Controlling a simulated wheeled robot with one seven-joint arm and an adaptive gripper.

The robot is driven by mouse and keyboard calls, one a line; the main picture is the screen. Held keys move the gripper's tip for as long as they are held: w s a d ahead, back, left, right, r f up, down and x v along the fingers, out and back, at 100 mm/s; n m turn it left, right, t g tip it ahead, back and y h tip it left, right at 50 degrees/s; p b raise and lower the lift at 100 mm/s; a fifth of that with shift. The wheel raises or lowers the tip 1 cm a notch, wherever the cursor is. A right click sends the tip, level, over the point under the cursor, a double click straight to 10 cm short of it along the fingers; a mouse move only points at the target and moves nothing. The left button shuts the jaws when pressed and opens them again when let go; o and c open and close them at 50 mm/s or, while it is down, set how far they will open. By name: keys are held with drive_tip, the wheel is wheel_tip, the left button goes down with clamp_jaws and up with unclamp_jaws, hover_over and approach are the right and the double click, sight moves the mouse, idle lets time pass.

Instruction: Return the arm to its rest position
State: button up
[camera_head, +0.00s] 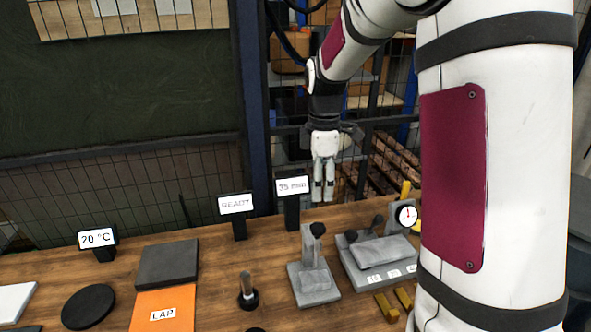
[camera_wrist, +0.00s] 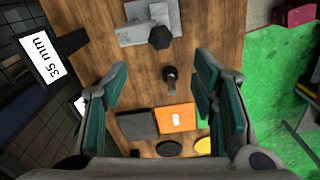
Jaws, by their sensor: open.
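My gripper (camera_head: 323,190) hangs from my white and maroon arm near the back edge of the wooden bench, pointing down, close to the "35 mm" sign (camera_head: 293,187). In the wrist view my gripper (camera_wrist: 162,85) shows its two green-padded fingers wide apart, with nothing between them. The bench top lies below, well clear of the fingertips. In the head view my upper arm covers the right part of the bench.
The bench (camera_head: 215,260) holds a grey stand with a black knob (camera_head: 314,270), a grey fixture (camera_head: 380,255), a dial gauge (camera_head: 406,215), a small upright pin (camera_head: 247,290), an orange LAP plate (camera_head: 163,310) and a dark plate (camera_head: 167,263). A "READY" sign (camera_head: 236,204) stands at the back edge.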

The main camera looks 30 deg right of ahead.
drive_tip(key=s+a+r+m+t, duration=0.2)
drive_tip(key=s+a+r+m, duration=0.45)
drive_tip(key=s+r, duration=0.2)
drive_tip(key=s+a+r+m+t+b, duration=0.1)
drive_tip(key=s+a+m, duration=0.5)
drive_tip(key=s, duration=0.6)
drive_tip(key=m+t+b, duration=0.1)
drive_tip(key=t, duration=0.1)
drive_tip(key=shift+t, duration=0.3)
drive_tip(key=shift+d, duration=0.1)
